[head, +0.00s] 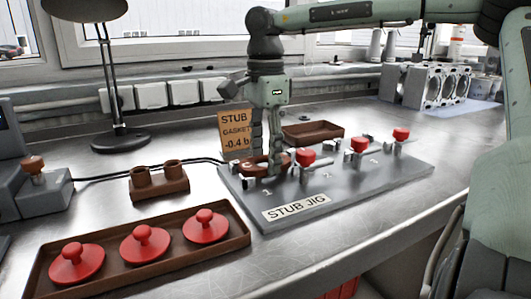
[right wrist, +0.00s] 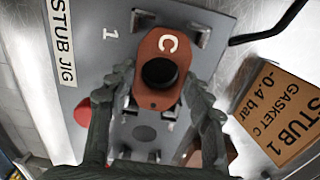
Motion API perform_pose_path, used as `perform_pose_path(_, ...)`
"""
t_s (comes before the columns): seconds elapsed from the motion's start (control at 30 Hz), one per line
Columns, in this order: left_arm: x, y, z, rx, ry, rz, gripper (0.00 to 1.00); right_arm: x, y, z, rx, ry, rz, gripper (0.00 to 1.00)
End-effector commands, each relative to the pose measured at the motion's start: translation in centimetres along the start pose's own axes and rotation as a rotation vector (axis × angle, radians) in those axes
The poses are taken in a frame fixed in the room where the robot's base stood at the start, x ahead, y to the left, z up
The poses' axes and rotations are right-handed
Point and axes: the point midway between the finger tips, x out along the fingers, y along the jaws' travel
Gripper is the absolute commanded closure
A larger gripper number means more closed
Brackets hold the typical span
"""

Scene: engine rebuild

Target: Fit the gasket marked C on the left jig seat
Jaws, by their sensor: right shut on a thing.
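The reddish-brown gasket marked C (right wrist: 152,96) has a large dark round hole. It also shows in the head view (head: 249,167). My right gripper (head: 266,167) comes down from above and is shut on the gasket, with one finger on each side in the right wrist view (right wrist: 160,103). The gasket is at the left seat, by the number 1, of the grey jig plate (head: 345,192). Metal clips stand around it. I cannot tell whether it touches the seat, since the fingers and gasket hide most of it. My left gripper is not in view.
Red-knobbed clamps (head: 305,157) stand along the jig. A card (head: 235,131) and a brown tray (head: 314,132) are behind it. A long tray (head: 217,261) with red knobbed discs and a two-cup block (head: 160,186) are at the left.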

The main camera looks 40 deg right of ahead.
Motion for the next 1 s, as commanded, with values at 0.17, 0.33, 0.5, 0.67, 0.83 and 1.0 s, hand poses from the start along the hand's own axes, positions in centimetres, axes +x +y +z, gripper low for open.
perform_pose_path(0.17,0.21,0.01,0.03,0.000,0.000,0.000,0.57,0.36,0.01,0.00,0.000,0.000,0.000,0.82)
perform_pose_path(0.33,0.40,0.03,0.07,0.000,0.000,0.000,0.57,0.71,0.01,0.00,0.000,0.001,0.000,0.82)
perform_pose_path(0.5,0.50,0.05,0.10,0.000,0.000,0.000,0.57,0.92,0.01,0.00,0.000,0.000,0.000,0.82)
perform_pose_path(0.67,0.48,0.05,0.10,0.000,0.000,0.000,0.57,0.91,0.00,0.00,0.000,0.000,0.000,0.82)
perform_pose_path(0.83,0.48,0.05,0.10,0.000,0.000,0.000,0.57,0.91,0.00,0.00,0.000,0.000,0.000,0.38)
perform_pose_path(1.0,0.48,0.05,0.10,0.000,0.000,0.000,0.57,0.91,0.00,0.00,0.000,0.000,0.000,0.25)
